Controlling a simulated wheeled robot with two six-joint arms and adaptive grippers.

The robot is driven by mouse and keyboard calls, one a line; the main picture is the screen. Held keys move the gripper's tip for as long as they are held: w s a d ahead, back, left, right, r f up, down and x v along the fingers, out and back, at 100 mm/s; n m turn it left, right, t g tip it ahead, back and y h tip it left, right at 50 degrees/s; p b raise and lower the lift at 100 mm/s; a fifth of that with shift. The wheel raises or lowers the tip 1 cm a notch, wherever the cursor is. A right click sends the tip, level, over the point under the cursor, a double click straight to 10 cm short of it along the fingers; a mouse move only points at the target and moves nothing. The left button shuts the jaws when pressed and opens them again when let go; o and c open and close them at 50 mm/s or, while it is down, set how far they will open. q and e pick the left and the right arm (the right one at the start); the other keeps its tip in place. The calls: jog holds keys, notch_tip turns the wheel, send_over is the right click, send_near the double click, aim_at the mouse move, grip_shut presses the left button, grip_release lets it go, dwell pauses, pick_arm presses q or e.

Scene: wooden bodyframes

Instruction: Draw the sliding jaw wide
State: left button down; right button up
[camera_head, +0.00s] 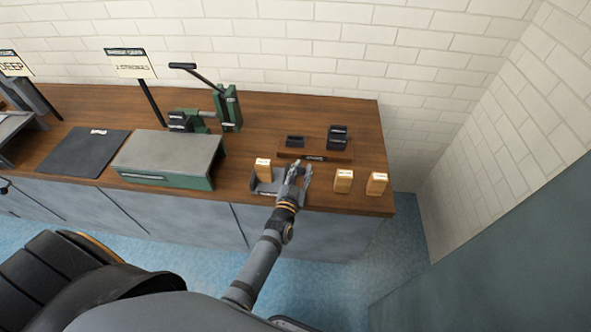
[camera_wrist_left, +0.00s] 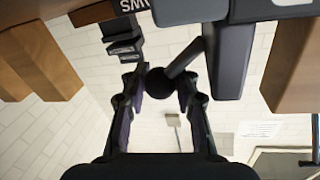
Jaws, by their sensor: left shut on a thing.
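A small grey vise (camera_head: 268,187) sits at the front edge of the wooden bench, with an upright wooden block (camera_head: 263,168) in or against it. My left gripper (camera_head: 299,174) is at the vise's right side. In the wrist view my left gripper (camera_wrist_left: 165,85) has its fingers shut on a dark round knob (camera_wrist_left: 188,90), which has a dark bar leading up to a grey block (camera_wrist_left: 230,60). I cannot tell how far the sliding jaw stands from the fixed one; the gripper and arm hide part of the vise. My right gripper is not in view.
Two wooden blocks (camera_head: 343,181) (camera_head: 376,184) stand close to the right. Behind is a wooden board (camera_head: 315,154) with black pieces. Left are a grey-topped green box (camera_head: 170,152), a green press (camera_head: 228,108) and a dark mat (camera_head: 75,153). The bench's front edge is close.

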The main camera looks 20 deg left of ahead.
pick_arm(q)
jog(key=shift+s+f, duration=0.1)
jog(key=shift+f, duration=0.05)
jog(key=c, duration=1.4)
grip_release()
jog(key=shift+d, duration=0.1)
jog(key=o, duration=0.4)
jog(key=shift+d, duration=0.25)
jog(key=shift+a, duration=0.1)
jog(key=shift+s, duration=0.3)
jog(key=s, duration=0.7)
jog(key=shift+d, duration=0.25)
